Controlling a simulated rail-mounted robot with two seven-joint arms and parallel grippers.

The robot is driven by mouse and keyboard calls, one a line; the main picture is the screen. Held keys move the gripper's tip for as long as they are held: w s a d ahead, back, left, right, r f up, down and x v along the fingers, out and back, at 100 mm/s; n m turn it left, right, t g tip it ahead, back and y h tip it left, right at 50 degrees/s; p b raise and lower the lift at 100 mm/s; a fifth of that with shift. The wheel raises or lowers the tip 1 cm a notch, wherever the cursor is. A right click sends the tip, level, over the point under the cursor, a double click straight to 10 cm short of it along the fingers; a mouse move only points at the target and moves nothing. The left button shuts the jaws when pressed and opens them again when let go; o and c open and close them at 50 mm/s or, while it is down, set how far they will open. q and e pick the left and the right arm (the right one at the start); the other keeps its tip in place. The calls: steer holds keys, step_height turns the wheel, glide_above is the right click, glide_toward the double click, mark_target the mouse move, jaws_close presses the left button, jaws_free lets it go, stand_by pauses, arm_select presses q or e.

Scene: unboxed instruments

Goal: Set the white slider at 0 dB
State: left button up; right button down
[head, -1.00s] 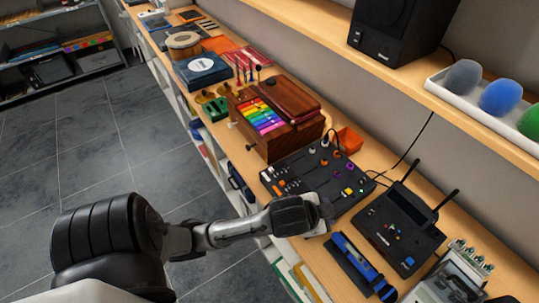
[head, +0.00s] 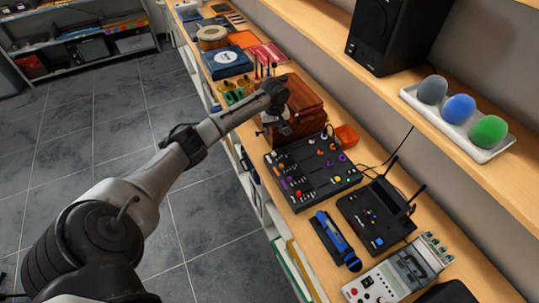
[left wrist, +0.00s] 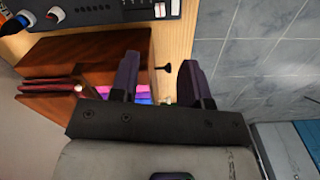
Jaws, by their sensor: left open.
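The black mixer panel (head: 318,182) lies on the wooden bench with several coloured knobs and slider caps. Its edge (left wrist: 105,16) also shows at the top of the left wrist view, where a white slider cap (left wrist: 159,10) stands in a slot. I cannot read its scale or the 0 dB mark. My left gripper (head: 266,128) is beyond the panel's far-left end, in front of the wooden box. In the left wrist view its two dark fingers (left wrist: 160,75) are apart with nothing held between them. The right gripper is not in view.
The wooden box (head: 302,100) stands close to my left gripper. The shelf (head: 375,75) overhangs behind.

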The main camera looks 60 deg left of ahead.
mark_target(274, 153)
arm_select(q)
step_height(274, 153, down, 14)
steer(key=n+b, duration=0.1)
steer(key=n, duration=0.1)
steer(key=shift+r+n, duration=0.1)
steer(key=shift+n, duration=0.2)
stand_by(0.4)
jaws_close()
stand_by(0.3)
